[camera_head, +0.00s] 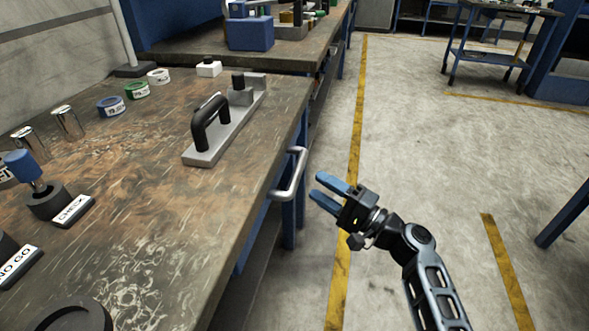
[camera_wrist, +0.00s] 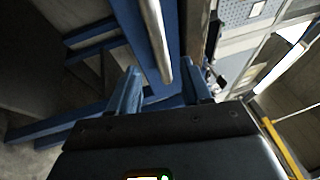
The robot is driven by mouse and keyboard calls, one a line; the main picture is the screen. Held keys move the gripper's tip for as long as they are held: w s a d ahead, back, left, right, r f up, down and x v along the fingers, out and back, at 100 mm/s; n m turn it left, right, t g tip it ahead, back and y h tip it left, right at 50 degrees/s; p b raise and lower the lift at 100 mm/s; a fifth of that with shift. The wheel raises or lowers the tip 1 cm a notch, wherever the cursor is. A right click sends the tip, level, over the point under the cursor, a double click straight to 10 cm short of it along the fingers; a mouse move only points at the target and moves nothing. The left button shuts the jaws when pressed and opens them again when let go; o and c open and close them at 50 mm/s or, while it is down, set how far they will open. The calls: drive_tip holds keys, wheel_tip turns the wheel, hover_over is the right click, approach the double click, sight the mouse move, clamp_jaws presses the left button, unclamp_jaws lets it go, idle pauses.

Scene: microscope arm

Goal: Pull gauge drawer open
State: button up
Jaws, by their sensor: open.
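The drawer handle (camera_head: 290,175), a silver bar, sticks out from the blue front under the near workbench's right edge. The drawer looks shut, though its front is mostly hidden below the worktop. My gripper (camera_head: 315,186) has two blue fingers, spread open and empty, pointing at the handle from the right, a short gap away. In the wrist view the handle bar (camera_wrist: 155,38) runs down the picture and its lower end appears between the tips of my gripper (camera_wrist: 159,69). I cannot tell there whether the bar is within the fingers' depth; no contact shows.
The worktop (camera_head: 150,215) holds a black-handled fixture (camera_head: 215,125) near its right edge, tape rolls (camera_head: 110,107), metal cylinders and labelled gauges. A blue bench leg (camera_head: 290,222) stands below the handle. The floor (camera_head: 415,140) to the right is clear.

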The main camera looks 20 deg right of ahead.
sight(297, 173)
drive_tip(key=x, duration=0.7)
drive_tip(key=shift+w+a, duration=0.1)
drive_tip(key=shift+w, duration=0.1)
clamp_jaws()
idle(0.5)
